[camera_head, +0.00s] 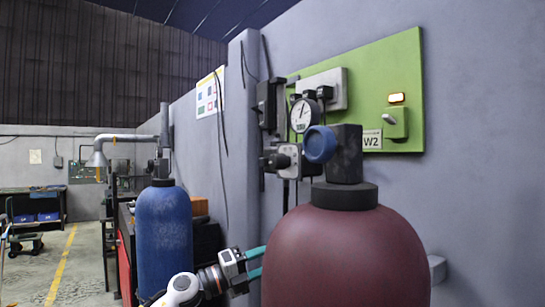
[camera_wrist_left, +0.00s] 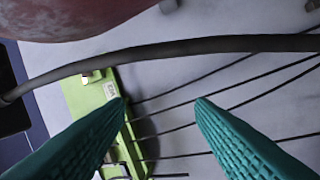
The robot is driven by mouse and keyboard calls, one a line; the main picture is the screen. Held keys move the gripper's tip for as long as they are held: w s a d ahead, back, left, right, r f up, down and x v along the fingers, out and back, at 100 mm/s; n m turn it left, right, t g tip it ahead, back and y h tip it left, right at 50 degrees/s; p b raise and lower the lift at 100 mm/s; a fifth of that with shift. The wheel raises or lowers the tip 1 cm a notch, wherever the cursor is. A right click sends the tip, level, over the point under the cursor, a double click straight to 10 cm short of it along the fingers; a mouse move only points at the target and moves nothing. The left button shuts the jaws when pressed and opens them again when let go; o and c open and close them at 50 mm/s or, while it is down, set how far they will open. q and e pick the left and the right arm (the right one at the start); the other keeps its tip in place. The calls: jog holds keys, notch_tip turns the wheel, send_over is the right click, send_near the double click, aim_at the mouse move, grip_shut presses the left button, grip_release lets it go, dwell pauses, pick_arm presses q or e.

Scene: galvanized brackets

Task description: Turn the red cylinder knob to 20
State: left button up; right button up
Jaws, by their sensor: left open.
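The red cylinder (camera_head: 345,255) stands at the right in the head view, with a black collar and valve block (camera_head: 347,150) on top. A round blue knob (camera_head: 320,144) sits on the left side of that block. A white-faced gauge (camera_head: 304,115) is just behind it; its numbers are too small to read. My left gripper (camera_head: 257,262) is low at the cylinder's left side, well below the knob, its fingertips partly hidden by the cylinder. In the left wrist view its teal fingers (camera_wrist_left: 162,101) are apart with nothing between them. My right gripper is not in view.
A blue cylinder (camera_head: 163,235) stands to the left. A green panel (camera_head: 405,75) marked W2 is on the wall behind and also shows in the wrist view (camera_wrist_left: 102,92). A dark hose (camera_wrist_left: 180,50) crosses the wrist view ahead of the fingers, with thin cables beyond.

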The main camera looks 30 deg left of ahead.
pick_arm(q)
jog(key=s+d+r+m+g, duration=0.1)
jog(key=s+r+m, duration=0.35)
jog(key=r, duration=0.35)
jog(key=s+d+r+m+g, duration=0.1)
jog(key=s+d+r+m, duration=0.1)
jog(key=s+r+m, duration=0.5)
jog(key=t+y+p, duration=0.1)
jog(key=y, duration=0.3)
send_near(273, 160)
jog(key=p+x, duration=0.6)
jog(key=x, duration=0.2)
jog(key=shift+w+d+r, duration=0.15)
jog(key=shift+w, duration=0.55)
jog(key=shift+d, duration=0.1)
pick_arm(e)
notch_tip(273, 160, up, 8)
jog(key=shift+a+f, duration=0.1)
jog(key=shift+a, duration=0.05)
pick_arm(q)
jog(key=c, duration=1)
jog(key=shift+o, duration=0.2)
